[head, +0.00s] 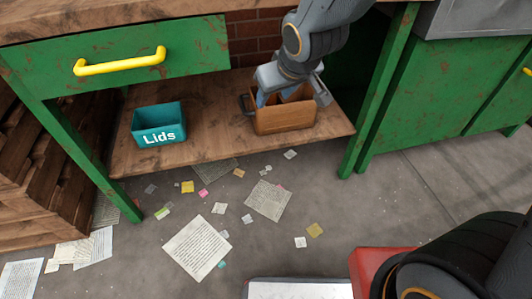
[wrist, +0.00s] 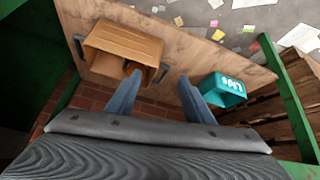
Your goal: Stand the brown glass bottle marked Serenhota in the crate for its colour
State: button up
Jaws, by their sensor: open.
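A brown open-topped crate (head: 285,121) with dark handles stands on the wooden shelf under the bench. It also shows in the wrist view (wrist: 122,42). My gripper (head: 276,96) is at the back and top of this crate. In the wrist view my gripper (wrist: 159,79) has its blue fingers apart, with the crate's near end and one dark handle close to the tips. I cannot tell whether a finger touches the crate. No bottle marked Serenhota can be made out; the crate's inside is partly hidden in the head view.
A teal box marked Lids (head: 158,125) stands on the shelf (head: 205,145) to the left, with bare shelf between it and the crate. Green bench legs (head: 365,110) flank the shelf. A drawer with a yellow handle (head: 119,61) is above. Papers litter the floor.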

jog(key=s+r+g, duration=0.2)
jog(key=s+g, duration=0.1)
jog(key=s, duration=0.9)
jog(key=s+a+r+g, duration=0.1)
jog(key=s+r+g, duration=0.2)
jog(key=s, duration=0.9)
jog(key=shift+s+a+h, duration=0.15)
jog(key=shift+h, duration=0.25)
jog(key=d+r+m+h+p, duration=0.1)
jog(key=d+r+m+p, duration=0.2)
jog(key=d+r+p, duration=0.7)
jog(key=d+r+m+p, duration=0.3)
jog(key=d+r+p, duration=0.7)
jog(key=r+p, duration=0.6)
jog(key=p, duration=0.8)
jog(key=shift+d+h, duration=0.25)
jog(key=shift+h, duration=0.15)
